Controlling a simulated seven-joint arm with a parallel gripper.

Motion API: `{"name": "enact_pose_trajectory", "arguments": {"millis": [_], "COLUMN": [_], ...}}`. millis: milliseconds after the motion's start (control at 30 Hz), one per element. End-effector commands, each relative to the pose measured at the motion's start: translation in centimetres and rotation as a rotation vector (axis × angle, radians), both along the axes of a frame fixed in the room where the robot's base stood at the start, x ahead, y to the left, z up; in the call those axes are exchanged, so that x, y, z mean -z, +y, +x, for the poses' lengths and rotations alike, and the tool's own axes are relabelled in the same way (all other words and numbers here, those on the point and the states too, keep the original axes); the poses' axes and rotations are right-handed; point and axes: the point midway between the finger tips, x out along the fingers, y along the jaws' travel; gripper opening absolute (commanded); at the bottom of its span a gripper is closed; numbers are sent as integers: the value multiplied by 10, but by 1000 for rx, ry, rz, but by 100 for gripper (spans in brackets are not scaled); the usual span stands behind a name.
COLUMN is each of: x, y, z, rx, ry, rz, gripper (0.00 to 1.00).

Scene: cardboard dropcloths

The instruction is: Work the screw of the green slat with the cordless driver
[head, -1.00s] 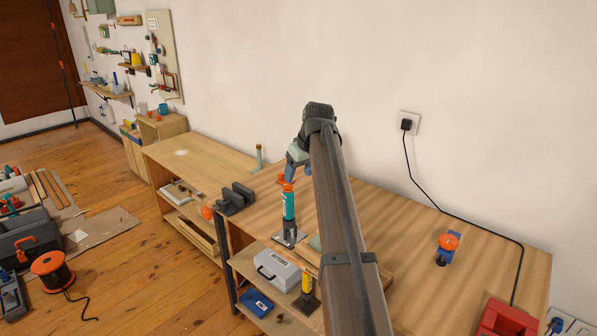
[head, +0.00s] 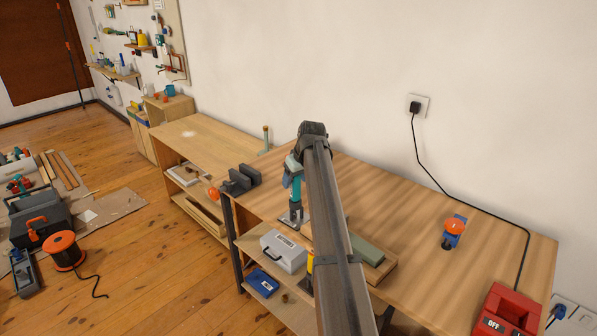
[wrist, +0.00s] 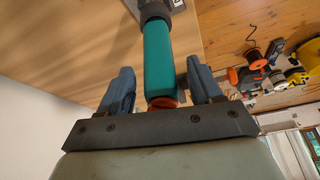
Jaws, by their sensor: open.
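A teal cylindrical tool (head: 296,190) stands upright on a grey metal foot on the wooden bench; I cannot tell for certain that it is the cordless driver. In the wrist view its teal body (wrist: 158,60) has a red-orange end and a dark collar. My gripper (wrist: 160,72) is open, with one blue finger on each side of this body; a gap shows at the left finger. In the head view my gripper (head: 292,172) is at the tool's top, partly hidden by my arm. A grey-green block (head: 367,250) lies on a wooden board; no screw can be made out.
A dark vise (head: 240,180) stands at the bench's left edge. A blue tool with an orange top (head: 453,230) and a red box marked OFF (head: 505,312) are to the right. A black cable runs to the wall socket.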

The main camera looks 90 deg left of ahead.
Motion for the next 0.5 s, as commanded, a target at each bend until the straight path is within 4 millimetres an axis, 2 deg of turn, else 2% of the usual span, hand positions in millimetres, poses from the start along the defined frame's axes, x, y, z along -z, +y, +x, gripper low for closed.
{"name": "enact_pose_trajectory", "arguments": {"millis": [200,500], "x": [11,12], "y": [4,4], "z": [-2,-3], "rx": [0,0], "ry": [0,0], "rz": [0,0], "gripper": [65,65]}}
